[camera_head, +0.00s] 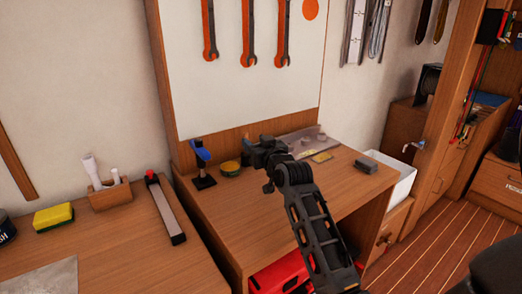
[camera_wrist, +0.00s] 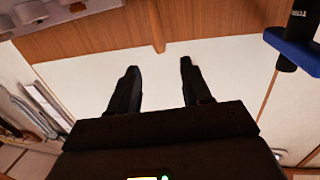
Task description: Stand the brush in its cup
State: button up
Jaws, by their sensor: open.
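My gripper (camera_head: 264,153) is above the back of the wooden desk, in front of its low back board. In the wrist view my gripper (camera_wrist: 157,66) has its two dark fingers apart, with nothing between them. I cannot make out a brush or its cup for certain in either view. My gripper and arm hide part of the desk top.
A black stand with a blue part (camera_head: 202,152) is at the desk's back left; its blue bar (camera_wrist: 296,52) shows in the wrist view. A grey tray (camera_head: 297,144) lies right of my gripper, with a dark block (camera_head: 366,165) farther right. The desk's front left is clear.

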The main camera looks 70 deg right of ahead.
jog(key=shift+v, duration=2.05)
